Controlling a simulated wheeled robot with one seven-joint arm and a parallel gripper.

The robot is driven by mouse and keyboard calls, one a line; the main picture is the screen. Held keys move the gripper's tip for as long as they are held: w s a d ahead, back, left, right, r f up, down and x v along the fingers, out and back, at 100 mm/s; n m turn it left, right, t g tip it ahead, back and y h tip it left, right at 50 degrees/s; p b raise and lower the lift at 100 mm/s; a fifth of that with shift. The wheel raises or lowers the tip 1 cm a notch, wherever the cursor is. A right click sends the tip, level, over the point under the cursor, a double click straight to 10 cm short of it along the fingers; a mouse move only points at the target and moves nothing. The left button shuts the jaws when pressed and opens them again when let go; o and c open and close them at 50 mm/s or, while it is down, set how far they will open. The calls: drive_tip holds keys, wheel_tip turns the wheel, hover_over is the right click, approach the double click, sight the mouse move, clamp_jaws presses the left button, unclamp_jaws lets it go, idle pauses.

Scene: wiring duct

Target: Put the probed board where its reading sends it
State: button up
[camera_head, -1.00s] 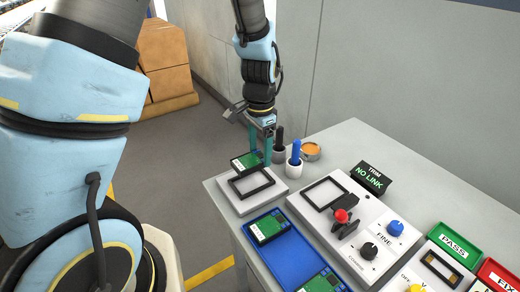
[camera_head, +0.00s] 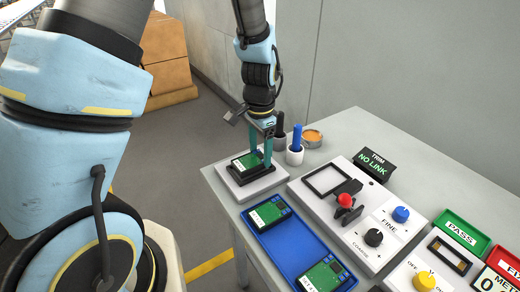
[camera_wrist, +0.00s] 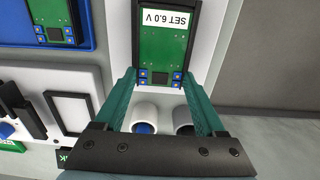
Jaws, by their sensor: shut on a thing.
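My gripper (camera_head: 259,147) is shut on a green circuit board (camera_head: 246,161) by its sides. The board lies in the black frame of a small white stand (camera_head: 227,185) at the table's left corner. In the wrist view the board (camera_wrist: 161,48) shows a "SET 6.0 V" label and blue corner blocks, between the teal fingers (camera_wrist: 162,88). A green PASS tray (camera_head: 462,232) and a red tray (camera_head: 505,260), its label cut off, are at the right. The meter (camera_head: 490,284) is partly out of view.
A blue tray (camera_head: 270,245) holds two more boards. The white trim fixture (camera_head: 312,212) has an empty black frame, a red-knobbed lever and dials. Its display (camera_head: 374,165) reads NO LINK. Two cups with pens and an orange tin (camera_head: 312,137) stand behind my gripper.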

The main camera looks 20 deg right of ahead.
sight(260, 156)
drive_tip(key=o, duration=1.2)
drive_tip(key=shift+o, duration=0.2)
wheel_tip(260, 156, up, 11)
drive_tip(key=b, duration=0.2)
drive_tip(key=shift+f, duration=0.1)
drive_tip(key=a+f+n+t, duration=0.1)
drive_tip(key=a+n, duration=1.3)
drive_tip(key=a, duration=1.4)
drive_tip(key=shift+w+a+f+n+t, duration=0.15)
drive_tip(key=shift+w+f+n+t, duration=0.1)
drive_tip(key=shift+w+n+t, duration=0.05)
